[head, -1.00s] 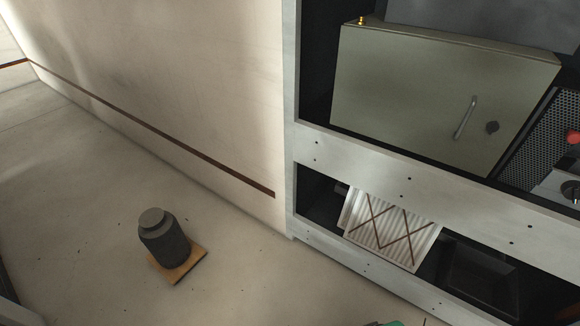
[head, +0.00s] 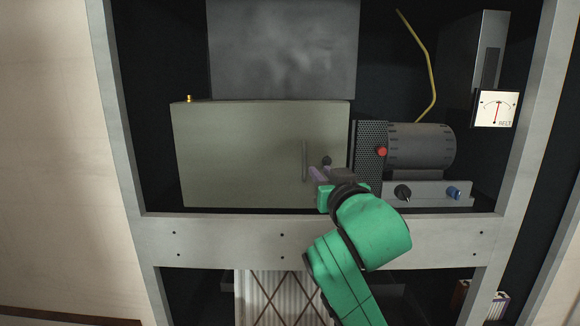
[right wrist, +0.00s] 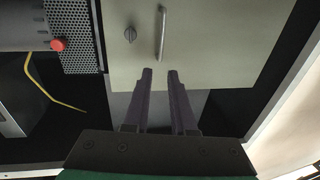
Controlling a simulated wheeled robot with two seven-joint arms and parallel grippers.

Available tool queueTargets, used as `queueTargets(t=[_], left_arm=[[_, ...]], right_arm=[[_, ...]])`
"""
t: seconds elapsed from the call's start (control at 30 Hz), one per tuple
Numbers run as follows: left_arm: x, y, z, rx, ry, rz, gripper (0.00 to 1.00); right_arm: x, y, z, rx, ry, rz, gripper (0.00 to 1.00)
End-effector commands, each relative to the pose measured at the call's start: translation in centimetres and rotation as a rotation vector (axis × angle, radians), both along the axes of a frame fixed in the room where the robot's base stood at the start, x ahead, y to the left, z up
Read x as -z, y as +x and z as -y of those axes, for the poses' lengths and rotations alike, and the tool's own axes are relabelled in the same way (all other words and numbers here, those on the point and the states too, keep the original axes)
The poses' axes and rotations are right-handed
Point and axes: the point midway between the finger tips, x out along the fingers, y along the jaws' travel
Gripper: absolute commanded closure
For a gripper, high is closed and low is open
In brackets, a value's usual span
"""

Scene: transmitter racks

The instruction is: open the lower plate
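The lower plate (head: 240,155) is a flat olive-grey panel in the rack's upper bay, below a darker grey plate (head: 283,50). It looks shut. A vertical bar handle (head: 304,160) is near its right side, with a small dark knob (head: 326,160) to the right of it. My right gripper (head: 318,175) is in front of the plate's lower right part, close to the handle. The right wrist view shows the two fingers (right wrist: 160,75) parted and empty, with the handle (right wrist: 161,35) ahead of the tips and apart from them. My left gripper is out of view.
To the right stand a perforated panel with a red button (head: 381,152), a dark motor (head: 420,146), a box with knobs (head: 428,193) and a dial meter (head: 496,108). A white crossbar (head: 225,240) runs below. A ribbed white panel (head: 262,297) is in the lower bay.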

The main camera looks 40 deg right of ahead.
Motion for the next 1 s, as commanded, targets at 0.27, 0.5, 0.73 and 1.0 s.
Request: queueTargets(t=[0.27,0.5,0.73,1.0], left_arm=[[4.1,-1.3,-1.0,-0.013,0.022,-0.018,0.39],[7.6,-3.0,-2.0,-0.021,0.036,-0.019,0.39],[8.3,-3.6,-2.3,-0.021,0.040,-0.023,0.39],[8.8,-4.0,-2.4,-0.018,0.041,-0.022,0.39]], right_arm=[[-0.3,1.6,0.9,0.007,-0.004,-0.011,0.76],[0.1,5.0,2.4,-0.001,-0.002,-0.010,0.76],[0.1,10.4,5.1,-0.001,-0.001,-0.008,0.76],[0.3,13.2,6.3,-0.004,0.000,-0.009,0.76]])
